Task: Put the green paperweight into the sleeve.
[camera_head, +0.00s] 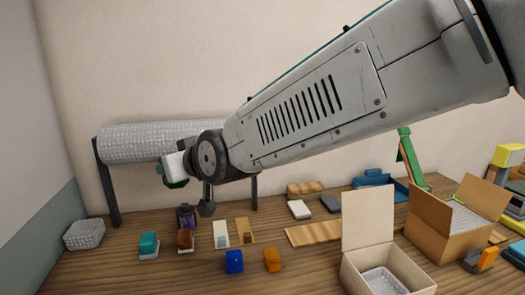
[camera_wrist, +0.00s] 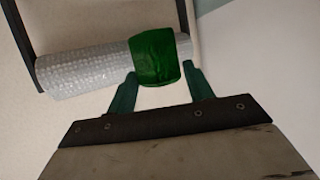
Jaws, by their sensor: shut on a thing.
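The green paperweight (camera_wrist: 155,57) is a glossy, dark green rounded block. In the wrist view it sits between the tips of the two teal fingers of my gripper (camera_wrist: 160,76), which is shut on it. In the head view my gripper (camera_head: 170,173) is raised above the table in front of the bubble-wrap roll, with the paperweight (camera_head: 176,184) just showing at its underside. A bubble-wrap-textured pouch (camera_head: 84,234) lies at the table's left end and may be the sleeve; its opening cannot be made out.
The bubble-wrap roll (camera_head: 140,142) hangs on a dark stand close behind my gripper. Below are a teal block (camera_head: 149,242), a dark jar (camera_head: 186,215), a blue block (camera_head: 234,262) and an orange block (camera_head: 272,260). Open boxes (camera_head: 367,222) stand right. The table's front left is clear.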

